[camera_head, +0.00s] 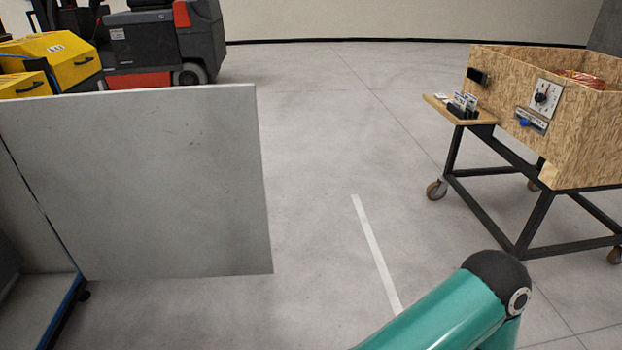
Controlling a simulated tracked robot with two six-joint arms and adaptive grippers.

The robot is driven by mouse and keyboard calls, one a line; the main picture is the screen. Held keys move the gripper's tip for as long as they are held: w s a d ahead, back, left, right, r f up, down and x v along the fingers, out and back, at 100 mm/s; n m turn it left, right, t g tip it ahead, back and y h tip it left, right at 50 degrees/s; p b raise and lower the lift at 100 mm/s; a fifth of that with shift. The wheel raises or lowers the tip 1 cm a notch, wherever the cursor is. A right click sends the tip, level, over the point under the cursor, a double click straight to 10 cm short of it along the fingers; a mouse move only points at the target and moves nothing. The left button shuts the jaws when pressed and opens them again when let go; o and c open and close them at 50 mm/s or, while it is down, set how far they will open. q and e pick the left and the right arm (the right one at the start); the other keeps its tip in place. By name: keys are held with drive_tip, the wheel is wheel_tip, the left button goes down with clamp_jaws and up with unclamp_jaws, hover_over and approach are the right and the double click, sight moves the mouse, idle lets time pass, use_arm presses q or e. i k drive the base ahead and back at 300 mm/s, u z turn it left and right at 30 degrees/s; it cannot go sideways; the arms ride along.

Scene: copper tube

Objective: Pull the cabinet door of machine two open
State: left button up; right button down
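A large flat grey panel (140,185) stands upright at the left and looks like a cabinet door. It juts out to the right past a blue-edged frame (68,308) at the lower left, so it appears to be swung open. I see no label that tells which machine it belongs to, and most of the cabinet is cut off by the left edge. A teal link of one of my arms shows at the bottom right, apart from the panel. Neither of my grippers is in view.
A wooden crate cart (585,125) on a black wheeled frame stands at the right, with a small shelf (455,112) and copper-coloured coil inside. A dark forklift-like vehicle (150,48) and yellow boxes (45,60) stand behind the panel. The middle floor (330,150) is clear.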

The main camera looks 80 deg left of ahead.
sight(166, 181)
drive_tip(key=z, duration=0.3)
drive_tip(key=i, duration=0.6)
drive_tip(key=u, duration=1.9)
drive_tip(key=i, duration=0.25)
drive_tip(key=u, duration=2.4)
drive_tip(key=k, duration=0.5)
drive_tip(key=u, duration=0.4)
drive_tip(key=i, duration=1.55)
drive_tip(key=z, duration=0.35)
